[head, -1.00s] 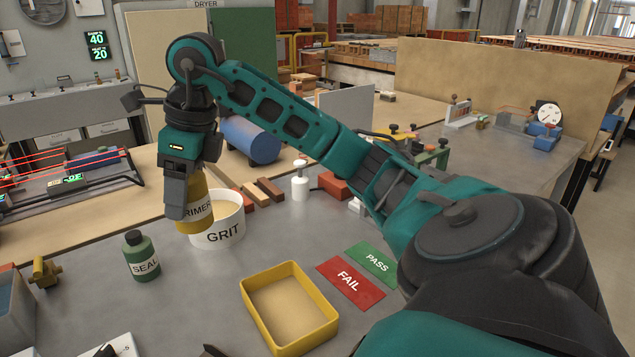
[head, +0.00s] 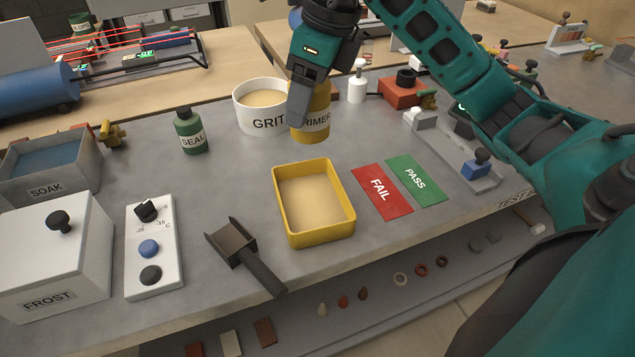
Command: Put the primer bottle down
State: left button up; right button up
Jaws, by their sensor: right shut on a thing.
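The primer bottle (head: 316,122) is yellow with a "PRIMER" label, partly covered by my gripper. It is upright at the right side of the white GRIT tub (head: 245,118), overlapping its edge in the picture. My right gripper (head: 300,108) comes down from above and is shut on the bottle. I cannot tell whether the bottle's base touches the grey bench (head: 235,180) or is slightly above it. My left gripper is not in view.
A green SEAL bottle (head: 190,135) stands left of the tub. A yellow tray (head: 286,230), red FAIL card (head: 382,192) and green PASS card (head: 414,178) lie in front. A white dispenser bottle (head: 357,85) and red block (head: 400,95) stand to the right.

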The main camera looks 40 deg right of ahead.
aim_at(327, 137)
notch_tip(327, 137, down, 17)
jog(key=shift+f+b, duration=0.1)
jog(key=shift+b, duration=0.6)
jog(key=shift+f, duration=0.2)
jog(key=o, duration=1.2)
jog(key=shift+r, duration=0.1)
jog(key=shift+r, duration=0.15)
jog(key=v, duration=1.2)
